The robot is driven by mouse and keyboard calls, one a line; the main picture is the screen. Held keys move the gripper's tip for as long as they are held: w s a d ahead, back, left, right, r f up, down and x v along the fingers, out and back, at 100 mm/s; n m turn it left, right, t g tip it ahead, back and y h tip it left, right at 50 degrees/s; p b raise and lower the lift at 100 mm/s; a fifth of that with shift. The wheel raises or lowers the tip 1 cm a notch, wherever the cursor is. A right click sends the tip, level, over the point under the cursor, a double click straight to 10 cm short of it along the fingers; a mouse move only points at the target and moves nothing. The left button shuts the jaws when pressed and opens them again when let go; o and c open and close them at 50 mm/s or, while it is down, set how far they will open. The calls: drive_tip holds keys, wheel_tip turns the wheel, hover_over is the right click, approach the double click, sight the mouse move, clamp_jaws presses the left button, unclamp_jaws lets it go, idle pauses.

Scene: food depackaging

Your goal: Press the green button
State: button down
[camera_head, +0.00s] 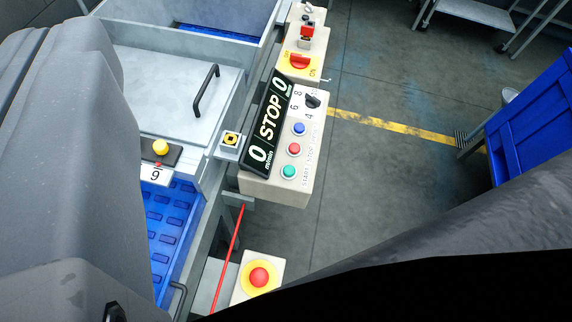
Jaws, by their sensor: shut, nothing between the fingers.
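The green button (289,171) is the lowest of three round buttons on a beige control box (262,188). A red button (294,149) sits just above it and a blue button (299,129) above that. Nothing covers the green button. A black display (269,118) reading "0 STOP 0" lies along the box's left side. My gripper's fingers do not show in this view. Large grey parts of my own body fill the left side and the lower right.
A red emergency button (259,277) on a yellow plate is below the box. A red rotary switch (299,62) is above it. A machine with a metal lid (170,85) and blue conveyor (170,225) stands left. A blue crate (535,125) stands right. Open floor lies between.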

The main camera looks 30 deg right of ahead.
drive_tip(key=w+d+f+m+g, duration=0.2)
drive_tip(key=w+d+f, duration=0.2)
drive_tip(key=w+f, duration=0.5)
drive_tip(key=m+g, duration=0.4)
drive_tip(key=m, duration=0.3)
hover_over(291, 174)
wheel_tip(291, 174, down, 35)
drive_tip(key=shift+w+f, duration=0.15)
drive_tip(key=shift+f, duration=0.05)
wheel_tip(291, 174, down, 8)
drive_tip(key=b, duration=0.4)
drive_tip(key=shift+f, duration=0.1)
drive_tip(key=shift+f+b, duration=0.25)
drive_tip(key=shift+b, duration=0.1)
drive_tip(key=shift+f, duration=0.1)
drive_tip(key=shift+f, duration=0.3)
